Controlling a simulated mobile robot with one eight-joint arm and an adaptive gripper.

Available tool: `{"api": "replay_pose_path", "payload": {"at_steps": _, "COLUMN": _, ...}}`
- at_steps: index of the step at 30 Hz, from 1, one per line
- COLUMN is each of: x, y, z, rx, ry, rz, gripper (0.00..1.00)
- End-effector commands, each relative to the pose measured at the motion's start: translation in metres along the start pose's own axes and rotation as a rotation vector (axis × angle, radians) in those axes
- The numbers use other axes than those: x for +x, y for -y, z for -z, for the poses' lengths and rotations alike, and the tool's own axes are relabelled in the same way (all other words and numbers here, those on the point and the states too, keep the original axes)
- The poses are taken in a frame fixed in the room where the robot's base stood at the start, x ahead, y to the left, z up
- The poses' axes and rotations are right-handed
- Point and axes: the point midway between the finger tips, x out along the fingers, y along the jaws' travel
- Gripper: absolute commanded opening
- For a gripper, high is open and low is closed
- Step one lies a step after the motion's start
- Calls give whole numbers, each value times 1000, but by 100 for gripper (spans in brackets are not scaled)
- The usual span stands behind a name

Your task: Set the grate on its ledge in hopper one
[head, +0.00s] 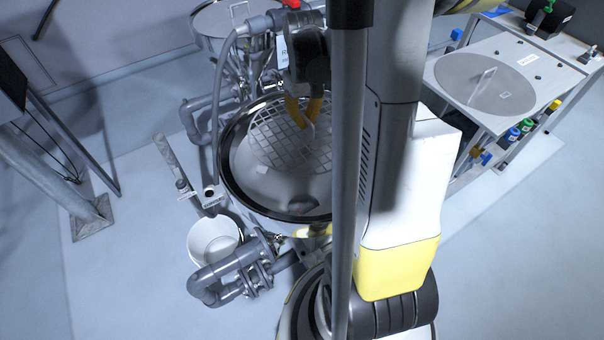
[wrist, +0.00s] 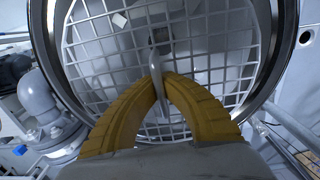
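The grate (head: 275,130) is a round, pale grid with an upright loop handle (wrist: 158,62). In the head view it is over the far part of the open round hopper (head: 232,185), with the near part uncovered. In the wrist view the grate (wrist: 100,65) lies within the dark hopper rim (wrist: 285,45). My gripper (head: 306,122) has yellow fingers, which meet on the handle in the wrist view (wrist: 160,82). Whether the grate touches the ledge I cannot tell. My arm hides the hopper's right side in the head view.
A second hopper (head: 212,20) with a handled lid stands behind. Grey pipes (head: 205,115) run along the left, and a white bucket (head: 205,240) stands front left. A round lid (head: 470,95) lies on a bench at right. A small white piece (wrist: 118,20) shows through the grate.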

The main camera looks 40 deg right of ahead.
Motion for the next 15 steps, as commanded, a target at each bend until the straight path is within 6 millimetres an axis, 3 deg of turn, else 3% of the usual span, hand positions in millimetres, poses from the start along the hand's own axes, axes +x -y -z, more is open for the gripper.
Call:
{"api": "replay_pose_path", "payload": {"at_steps": 1, "x": 19, "y": 0, "z": 0, "rx": 0, "ry": 1, "rz": 0, "gripper": 0}}
{"api": "replay_pose_path", "payload": {"at_steps": 9, "x": 82, "y": 1, "z": 0, "rx": 0, "ry": 0, "rz": 0, "gripper": 0}}
{"api": "replay_pose_path", "payload": {"at_steps": 15, "x": 111, "y": 2, "z": 0, "rx": 0, "ry": 0, "rz": 0, "gripper": 0}}
